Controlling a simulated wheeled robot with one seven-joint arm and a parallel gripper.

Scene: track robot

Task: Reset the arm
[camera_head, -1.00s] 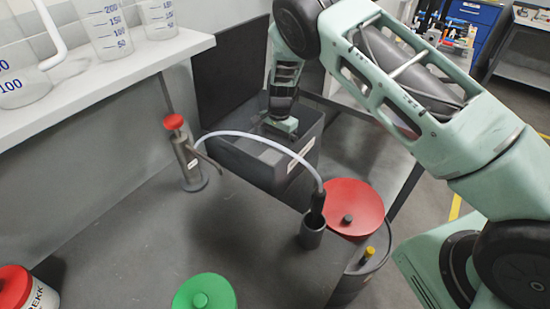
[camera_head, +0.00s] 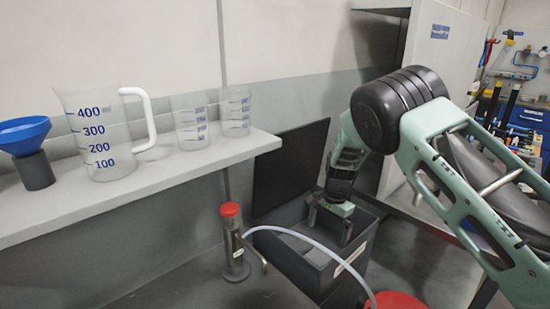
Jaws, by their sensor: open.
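My gripper (camera_head: 331,222) hangs at the lower end of my pale green arm, pointing down over the open grey box (camera_head: 307,268) with a raised dark lid (camera_head: 289,165). Its two fingers are apart. I see nothing held between them. The fingertips are at or just inside the box opening; the exact depth is hard to tell.
A steel dispenser with a red cap (camera_head: 232,240) stands left of the box, and a white hose (camera_head: 325,251) arcs in front of it. A shelf (camera_head: 150,190) holds a large jug (camera_head: 105,132), two beakers (camera_head: 191,122) and a blue funnel (camera_head: 24,136). A red lid (camera_head: 398,300) shows below.

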